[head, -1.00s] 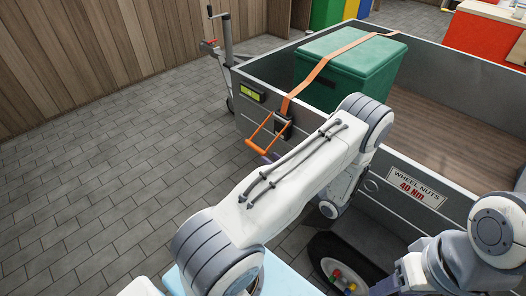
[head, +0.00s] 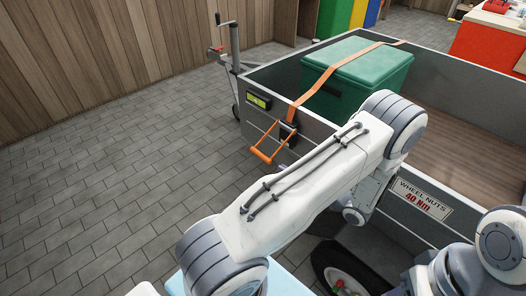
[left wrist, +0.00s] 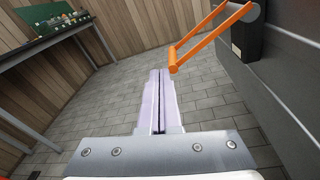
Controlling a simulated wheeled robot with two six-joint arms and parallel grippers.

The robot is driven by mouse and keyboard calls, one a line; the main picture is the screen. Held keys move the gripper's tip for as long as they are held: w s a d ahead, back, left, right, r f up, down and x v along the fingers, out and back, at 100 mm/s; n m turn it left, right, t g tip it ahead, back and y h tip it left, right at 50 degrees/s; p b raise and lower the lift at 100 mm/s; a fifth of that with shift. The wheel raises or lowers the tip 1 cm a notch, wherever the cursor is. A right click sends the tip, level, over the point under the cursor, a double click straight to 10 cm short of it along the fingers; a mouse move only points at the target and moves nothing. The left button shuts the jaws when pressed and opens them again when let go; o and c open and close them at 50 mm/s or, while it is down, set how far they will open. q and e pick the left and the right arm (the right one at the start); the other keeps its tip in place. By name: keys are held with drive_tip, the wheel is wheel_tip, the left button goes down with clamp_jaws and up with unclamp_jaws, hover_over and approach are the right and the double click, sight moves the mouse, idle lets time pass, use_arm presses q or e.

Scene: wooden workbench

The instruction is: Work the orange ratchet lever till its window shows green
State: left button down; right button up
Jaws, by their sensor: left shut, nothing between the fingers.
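The orange ratchet lever (head: 262,154) hangs out and down from the dark ratchet (head: 288,133) on the grey trailer's outer wall. It also shows at the upper right in the left wrist view (left wrist: 190,52). A small black-framed window (head: 258,101) on the trailer wall, left of the ratchet, looks yellow-green; its exact reading is too small to tell. The orange strap (head: 325,80) runs from the ratchet over a green chest (head: 372,80). My right gripper is out of view.
The trailer wall (head: 345,150) stands beside my left arm. A jack post with a wheel (head: 234,62) stands at the trailer's far corner. A wheel (head: 345,270) is low down. The paved floor (head: 110,190) to the left is clear. A bench (left wrist: 60,32) shows in the wrist view.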

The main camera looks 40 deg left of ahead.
use_arm(q)
drive_tip(key=s+d+r+n+h+p, duration=0.2)
drive_tip(key=s+d+r+n+h, duration=0.5)
drive_tip(key=d, duration=0.4)
drive_tip(key=s+d+r+n+h+p, duration=0.1)
drive_tip(key=s+d+r+n+h, duration=0.4)
drive_tip(key=d+r+h, duration=0.4)
drive_tip(key=w+a+r+m+t+y+p, duration=0.1)
drive_tip(key=w+a+r+t+p, duration=0.2)
drive_tip(key=w+a+p, duration=0.45)
drive_tip(key=m+h+p, duration=0.1)
drive_tip(key=m+p, duration=0.7)
drive_tip(key=p, duration=0.5)
hover_over(260, 154)
drive_tip(key=d, duration=0.2)
wheel_tip(260, 154, down, 2)
drive_tip(key=s+a+f+m+h+p, duration=0.1)
drive_tip(key=s+a+f+p, duration=0.1)
drive_tip(key=s+f, duration=0.15)
drive_tip(key=b+x, duration=0.3)
drive_tip(key=x, duration=0.2)
drive_tip(key=b+x, duration=0.3)
drive_tip(key=x, duration=0.3)
drive_tip(key=shift+s+f, duration=0.15)
drive_tip(key=shift+f, duration=0.2)
drive_tip(key=shift+w+f+b, duration=0.2)
drive_tip(key=shift+f+b, duration=0.1)
drive_tip(key=shift+f, duration=0.25)
